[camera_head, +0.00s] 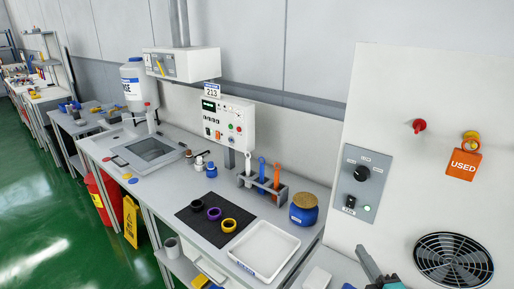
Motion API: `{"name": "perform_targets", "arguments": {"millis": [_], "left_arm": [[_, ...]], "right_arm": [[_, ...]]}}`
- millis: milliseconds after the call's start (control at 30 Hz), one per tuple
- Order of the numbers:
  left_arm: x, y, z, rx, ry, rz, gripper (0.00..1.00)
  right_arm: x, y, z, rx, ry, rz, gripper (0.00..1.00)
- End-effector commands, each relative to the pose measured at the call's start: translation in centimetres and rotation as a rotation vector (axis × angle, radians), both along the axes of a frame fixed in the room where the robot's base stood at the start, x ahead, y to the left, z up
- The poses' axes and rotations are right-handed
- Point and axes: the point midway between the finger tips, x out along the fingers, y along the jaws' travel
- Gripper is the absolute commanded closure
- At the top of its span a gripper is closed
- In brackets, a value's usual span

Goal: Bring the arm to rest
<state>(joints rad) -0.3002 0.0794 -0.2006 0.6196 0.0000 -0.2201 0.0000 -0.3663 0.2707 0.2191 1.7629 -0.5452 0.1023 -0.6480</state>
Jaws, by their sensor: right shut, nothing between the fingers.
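My right gripper (367,262) shows at the bottom edge, right of centre. Its dark grey fingers are shut and hold nothing, and its teal part is cut off by the picture's edge. It appears in front of the lower part of the big white cabinet (385,110), near the bench end. I cannot tell whether it touches anything. My left gripper is not in view.
A white tray (264,250) stands on the bench, beside a black mat (204,228) with three rings. A blue jar (303,216) and a test tube rack (278,195) stand behind. Green floor is open at left.

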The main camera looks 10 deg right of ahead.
Motion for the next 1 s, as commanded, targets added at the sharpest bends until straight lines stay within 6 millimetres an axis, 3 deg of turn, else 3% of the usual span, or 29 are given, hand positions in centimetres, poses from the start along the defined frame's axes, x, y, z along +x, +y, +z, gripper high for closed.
{"name": "perform_targets", "arguments": {"millis": [167,367,567,700,1000], "left_arm": [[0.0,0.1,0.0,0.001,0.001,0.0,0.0],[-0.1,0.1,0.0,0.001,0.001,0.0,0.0],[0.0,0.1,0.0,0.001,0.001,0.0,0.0],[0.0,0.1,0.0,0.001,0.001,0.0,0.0],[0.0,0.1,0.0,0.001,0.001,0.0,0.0]], "right_arm": [[-0.5,0.4,-0.5,0.123,0.052,-0.074,1.0],[-2.6,2.1,-2.5,0.423,0.2,-0.249,1.0],[-6.5,5.6,-4.8,0.721,0.396,-0.424,1.0],[-10.1,8.8,-6.0,0.901,0.555,-0.54,1.0],[-16.9,14.3,-6.5,1.109,0.831,-0.712,1.0]]}}
